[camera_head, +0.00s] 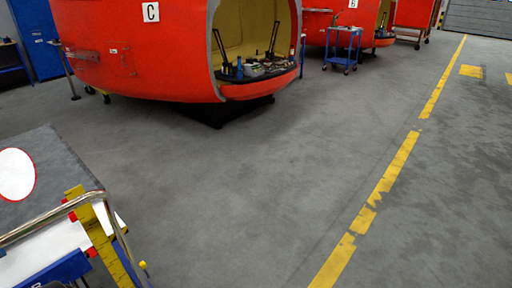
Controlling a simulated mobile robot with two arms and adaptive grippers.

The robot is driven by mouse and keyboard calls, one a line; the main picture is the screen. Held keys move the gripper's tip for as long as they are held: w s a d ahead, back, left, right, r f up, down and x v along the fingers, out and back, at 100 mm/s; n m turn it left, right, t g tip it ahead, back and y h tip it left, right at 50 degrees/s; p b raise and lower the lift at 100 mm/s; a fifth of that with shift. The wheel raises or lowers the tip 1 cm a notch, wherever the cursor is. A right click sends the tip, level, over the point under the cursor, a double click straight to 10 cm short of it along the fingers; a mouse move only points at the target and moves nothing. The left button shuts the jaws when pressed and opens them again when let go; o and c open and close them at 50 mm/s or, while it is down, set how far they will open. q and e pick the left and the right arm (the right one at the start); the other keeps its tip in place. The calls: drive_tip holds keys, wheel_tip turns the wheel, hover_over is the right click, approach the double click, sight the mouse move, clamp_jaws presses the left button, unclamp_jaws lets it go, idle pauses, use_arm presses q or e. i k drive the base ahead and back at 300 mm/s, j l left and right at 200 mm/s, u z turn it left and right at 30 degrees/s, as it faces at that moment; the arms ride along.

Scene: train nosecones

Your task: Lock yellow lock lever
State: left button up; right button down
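A cart or table with a grey top (50,165) stands at the lower left, cut off by the picture edge. A long yellow piece with dark marks (98,232) slants down along its near right corner, with small red parts beside it. A small yellow knob (143,265) shows just right of it at the bottom. I cannot tell which of these is the lock lever, nor whether it is locked. Neither of my grippers is in view.
A shiny metal handrail (50,218) runs along the cart. A large red nosecone marked C (135,60) stands ahead. A blue trolley (342,48) is farther back. The grey floor (260,190) is clear, with a broken yellow line (395,168) on the right.

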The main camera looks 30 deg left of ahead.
sight(142, 265)
drive_tip(key=i+u, duration=0.3)
drive_tip(key=i, duration=0.15)
drive_tip(key=i+l+u, duration=0.15)
drive_tip(key=i+u, duration=0.15)
drive_tip(key=i, duration=0.15)
drive_tip(key=i+l+u, duration=0.3)
drive_tip(key=i, duration=0.15)
drive_tip(key=i+u, duration=0.2)
drive_tip(key=u, duration=0.2)
drive_tip(key=i+u, duration=0.2)
drive_tip(key=u, duration=0.25)
drive_tip(key=i+u, duration=0.2)
drive_tip(key=u, duration=0.2)
drive_tip(key=i+l+u, duration=0.15)
drive_tip(key=u, duration=0.25)
drive_tip(key=i+l+u, duration=0.1)
drive_tip(key=l+u, duration=0.15)
drive_tip(key=u, duration=0.2)
drive_tip(key=i+l+u, duration=0.4)
drive_tip(key=u, duration=0.2)
drive_tip(key=i+l+u, duration=0.1)
drive_tip(key=l+u, duration=0.25)
drive_tip(key=i+l+u, duration=0.1)
drive_tip(key=l+u, duration=0.5)
drive_tip(key=l, duration=0.2)
drive_tip(key=i, duration=0.05)
